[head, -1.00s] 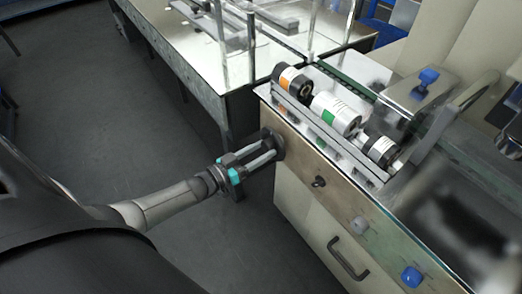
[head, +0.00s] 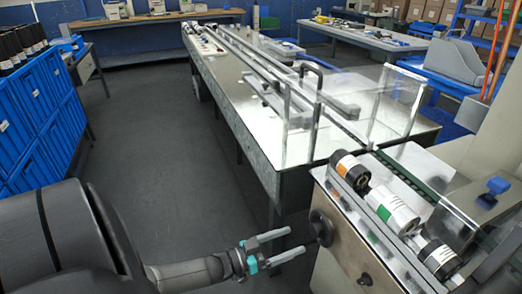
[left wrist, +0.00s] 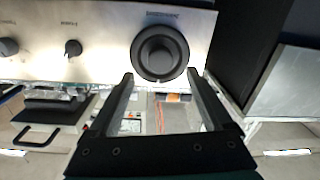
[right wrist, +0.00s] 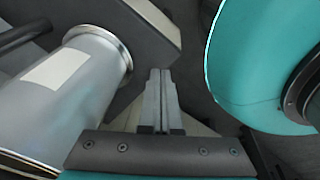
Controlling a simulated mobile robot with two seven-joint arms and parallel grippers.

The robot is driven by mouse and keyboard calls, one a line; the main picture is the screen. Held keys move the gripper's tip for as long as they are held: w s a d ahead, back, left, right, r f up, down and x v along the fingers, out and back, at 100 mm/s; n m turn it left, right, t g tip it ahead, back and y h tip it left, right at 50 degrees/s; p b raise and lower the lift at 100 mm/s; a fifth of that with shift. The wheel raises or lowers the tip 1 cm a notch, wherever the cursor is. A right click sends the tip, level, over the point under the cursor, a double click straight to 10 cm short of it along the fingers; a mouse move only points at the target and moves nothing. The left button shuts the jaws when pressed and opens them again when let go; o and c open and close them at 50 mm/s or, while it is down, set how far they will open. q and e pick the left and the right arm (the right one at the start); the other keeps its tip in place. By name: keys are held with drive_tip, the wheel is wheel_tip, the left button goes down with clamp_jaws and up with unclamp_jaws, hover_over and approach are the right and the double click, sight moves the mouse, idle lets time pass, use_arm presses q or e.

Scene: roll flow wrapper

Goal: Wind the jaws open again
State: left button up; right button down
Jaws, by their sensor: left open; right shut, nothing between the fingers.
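A round black handwheel (head: 320,228) sits on the front panel (head: 341,262) of the wrapper, at its left end. In the left wrist view the handwheel (left wrist: 160,52) is at the top centre, facing me. My left gripper (head: 297,242) is open and empty in front of the handwheel. In the left wrist view its fingertips (left wrist: 160,73) show at either side of the wheel's lower part; they look clear of it. My right gripper (right wrist: 160,72) is shut and empty in the right wrist view, away from the panel. The wrapper's jaws cannot be made out.
Several labelled rolls (head: 392,209) lie in a tray on the wrapper top. A small dark knob (left wrist: 73,47) is on the panel left of the handwheel in the left wrist view. A long conveyor table (head: 250,130) stands behind. Blue crates (head: 35,125) are at left. Floor between is clear.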

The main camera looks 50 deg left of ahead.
use_arm(q)
drive_tip(key=v, duration=0.9)
drive_tip(key=shift+p, duration=0.4)
use_arm(e)
drive_tip(key=shift+s+a+r, duration=0.2)
drive_tip(key=shift+s+a, duration=0.15)
drive_tip(key=shift+s, duration=0.25)
drive_tip(key=shift+s+a+r, duration=0.2)
drive_tip(key=shift+s+a, duration=0.1)
drive_tip(key=shift+s, duration=0.25)
drive_tip(key=shift+w, duration=0.3)
